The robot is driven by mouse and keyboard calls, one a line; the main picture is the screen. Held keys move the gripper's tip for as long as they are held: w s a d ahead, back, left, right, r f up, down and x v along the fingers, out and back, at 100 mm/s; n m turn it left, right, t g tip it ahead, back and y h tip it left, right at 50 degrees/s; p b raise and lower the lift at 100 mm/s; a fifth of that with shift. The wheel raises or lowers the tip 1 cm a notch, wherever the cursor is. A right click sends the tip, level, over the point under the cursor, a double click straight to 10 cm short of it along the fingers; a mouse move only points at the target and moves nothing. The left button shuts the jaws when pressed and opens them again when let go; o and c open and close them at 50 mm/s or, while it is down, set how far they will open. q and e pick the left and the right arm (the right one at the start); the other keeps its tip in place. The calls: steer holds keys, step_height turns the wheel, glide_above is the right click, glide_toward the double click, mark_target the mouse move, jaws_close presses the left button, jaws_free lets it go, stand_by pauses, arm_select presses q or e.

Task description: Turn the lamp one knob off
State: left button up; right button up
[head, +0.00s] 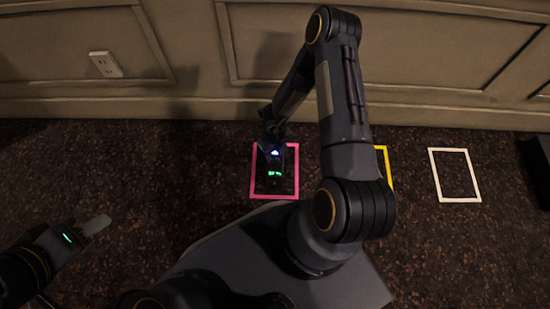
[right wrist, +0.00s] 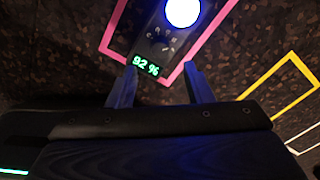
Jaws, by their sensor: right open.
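A dark panel with a dial, framed in pink, shows in the right wrist view (right wrist: 160,45). It bears a glowing blue-white disc (right wrist: 182,12), a ring of pale marks and a green readout of 92 % (right wrist: 146,67). The knob itself is dark and hard to make out among the marks. In the head view the same panel has a lit disc (head: 275,153) and green digits (head: 274,173). My right gripper (right wrist: 158,82) is open and empty, its fingertips at the readout's edge of the panel. My left gripper (head: 97,225) is far to the left, away from the panel; its jaw state is unclear.
A pink frame (head: 252,172) surrounds the panel. A yellow frame (head: 387,168) lies to its right, partly behind my right arm, and a white frame (head: 455,150) lies further right. A panelled wall with a socket (head: 105,64) stands behind.

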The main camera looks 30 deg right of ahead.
mark_target(275, 161)
step_height(275, 161, down, 7)
steer(key=b, duration=0.3)
steer(key=shift+f, duration=0.1)
steer(key=shift+c, duration=0.3)
steer(key=c, duration=0.9)
